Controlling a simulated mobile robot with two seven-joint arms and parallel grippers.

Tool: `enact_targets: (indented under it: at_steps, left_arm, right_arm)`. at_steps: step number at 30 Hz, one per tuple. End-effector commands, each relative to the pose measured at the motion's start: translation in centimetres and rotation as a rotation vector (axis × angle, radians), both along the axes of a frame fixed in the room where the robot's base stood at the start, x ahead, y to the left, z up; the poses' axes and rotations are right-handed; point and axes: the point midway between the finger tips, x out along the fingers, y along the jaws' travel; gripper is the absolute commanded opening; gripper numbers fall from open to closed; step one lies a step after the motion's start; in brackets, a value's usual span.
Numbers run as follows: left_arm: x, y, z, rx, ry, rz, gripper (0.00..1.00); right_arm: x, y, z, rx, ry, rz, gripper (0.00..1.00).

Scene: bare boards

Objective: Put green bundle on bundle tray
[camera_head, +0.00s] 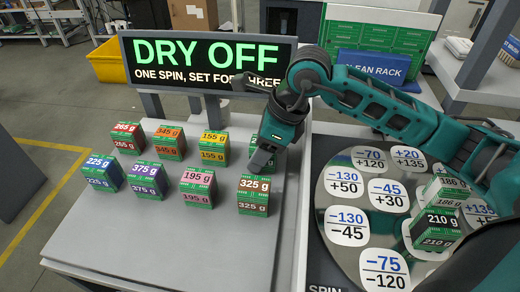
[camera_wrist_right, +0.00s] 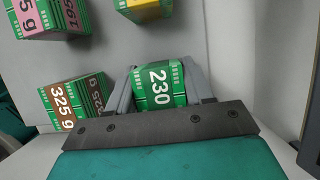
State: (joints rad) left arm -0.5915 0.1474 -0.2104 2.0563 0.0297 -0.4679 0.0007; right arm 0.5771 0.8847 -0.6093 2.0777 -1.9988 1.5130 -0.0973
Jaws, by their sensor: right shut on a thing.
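The green bundle (camera_wrist_right: 158,88), marked 230, sits between the two fingers of my right gripper (camera_wrist_right: 160,78) in the right wrist view. In the head view my right gripper (camera_head: 264,156) is shut on this green bundle (camera_head: 264,126) and covers most of it. They are at the right end of the back row of bundles, over the light grey surface (camera_head: 120,245) that looks like the bundle tray. I cannot tell whether the bundle touches the surface. My left gripper is not in view.
A brown 325 g bundle (camera_head: 253,195) stands just in front of my gripper, and a yellow 155 g bundle (camera_head: 213,148) to its left. Several other bundles stand in rows. A round plate (camera_head: 338,262) at right carries 210 g (camera_head: 435,230) and 186 g bundles. A sign (camera_head: 205,60) stands behind.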

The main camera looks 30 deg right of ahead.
Motion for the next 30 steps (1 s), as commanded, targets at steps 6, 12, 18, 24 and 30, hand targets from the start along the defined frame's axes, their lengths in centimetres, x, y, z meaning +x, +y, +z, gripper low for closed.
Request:
enact_targets:
  at_steps: [6,12,18,24,30]
  left_arm:
    - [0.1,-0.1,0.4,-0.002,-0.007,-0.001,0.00]
    - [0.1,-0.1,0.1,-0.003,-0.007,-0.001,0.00]
    - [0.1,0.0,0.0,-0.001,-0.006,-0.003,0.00]
    - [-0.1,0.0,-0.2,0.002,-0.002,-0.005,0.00]
    - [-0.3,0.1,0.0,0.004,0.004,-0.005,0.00]
  right_arm:
    - [0.1,0.0,0.1,0.001,-0.005,0.000,0.11]
    - [0.0,0.0,-0.3,0.001,-0.002,0.001,0.56]
    - [0.0,0.0,-0.3,0.001,-0.002,0.001,0.75]
    - [0.0,0.0,-0.3,0.001,-0.002,0.001,0.77]
    - [0.0,-0.2,0.7,0.000,-0.005,-0.001,0.77]
